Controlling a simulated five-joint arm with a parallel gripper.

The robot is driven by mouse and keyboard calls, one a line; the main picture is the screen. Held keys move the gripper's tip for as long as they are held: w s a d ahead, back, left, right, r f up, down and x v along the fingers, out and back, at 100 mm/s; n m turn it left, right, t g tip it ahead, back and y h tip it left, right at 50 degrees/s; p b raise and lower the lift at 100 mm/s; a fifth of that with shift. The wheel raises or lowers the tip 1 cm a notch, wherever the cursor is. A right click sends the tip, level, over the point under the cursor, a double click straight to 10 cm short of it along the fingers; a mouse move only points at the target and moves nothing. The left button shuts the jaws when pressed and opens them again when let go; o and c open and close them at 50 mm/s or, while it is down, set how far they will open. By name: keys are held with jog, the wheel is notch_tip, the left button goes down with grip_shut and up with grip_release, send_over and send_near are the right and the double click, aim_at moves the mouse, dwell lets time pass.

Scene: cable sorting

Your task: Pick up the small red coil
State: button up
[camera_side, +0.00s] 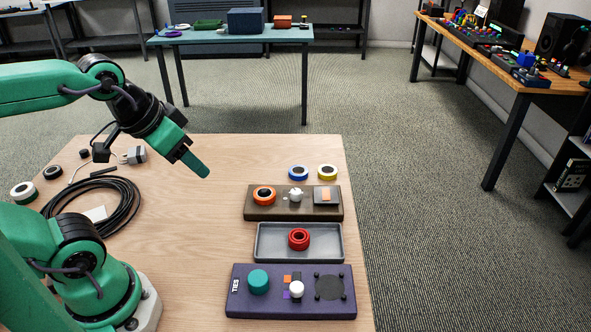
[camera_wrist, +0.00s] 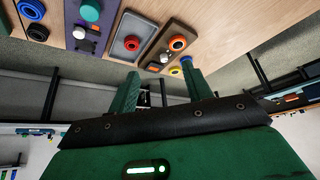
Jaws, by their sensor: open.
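The small red coil (camera_side: 299,239) sits in the grey tray (camera_side: 268,252), near its middle. In the wrist view the red coil (camera_wrist: 132,43) shows in the grey tray (camera_wrist: 126,20), above and beyond my fingers. My gripper (camera_side: 203,170) is held above the table, to the left of and farther back than the tray, well apart from the coil. In the wrist view my gripper (camera_wrist: 162,78) shows two green fingers spread apart with nothing held between them.
A brown board (camera_side: 257,213) with an orange ring lies behind the tray. A purple board (camera_side: 243,310) with a teal knob lies in front. Blue (camera_side: 298,172) and yellow (camera_side: 327,171) rolls stand behind. A black cable coil (camera_side: 128,220) lies left. The table's middle is clear.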

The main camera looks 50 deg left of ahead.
jog(key=o, duration=0.3)
jog(key=shift+o, duration=0.2)
jog(key=m+g, duration=0.5)
jog(key=m, duration=2.4)
send_over(299, 237)
jog(key=f, duration=1.5)
jog(key=shift+s+a+f, duration=0.1)
jog(key=shift+s+a, duration=0.05)
jog(key=shift+s, duration=0.05)
jog(key=shift+w+d+f+m+g, duration=0.2)
jog(key=shift+f+m+g, duration=0.1)
jog(key=shift+f+m, duration=0.25)
jog(key=shift+a+f, duration=0.1)
jog(key=shift+f, duration=3.7)
jog(key=shift+c, duration=0.2)
